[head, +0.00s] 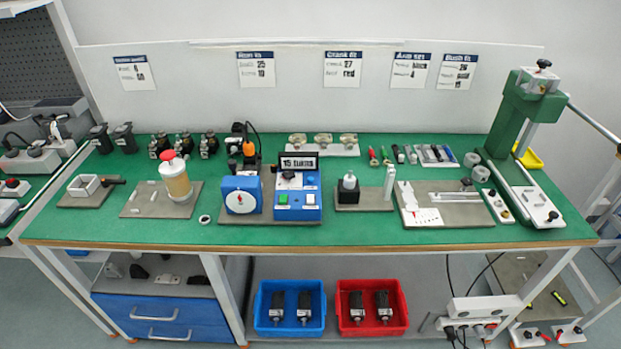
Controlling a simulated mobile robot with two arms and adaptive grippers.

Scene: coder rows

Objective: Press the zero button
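A blue control box (298,197) stands near the middle of the green bench. It has a dark display (299,163) on top, which seems to read 15 and a word too small to be sure of. A black knob (289,175) sits on its upper face. A green button (283,199) and a white button (310,199) sit side by side below; their labels are too small to read, so I cannot tell which is zero. A blue unit with a white round dial (241,202) and red needle stands just left of the box. Neither gripper is in view.
A jar with a red cap (174,178) stands left of the dial. A black block with a white knob (348,188) stands right of the box. A tall green press (522,130) rises at the right end. The bench's front strip (330,231) is clear.

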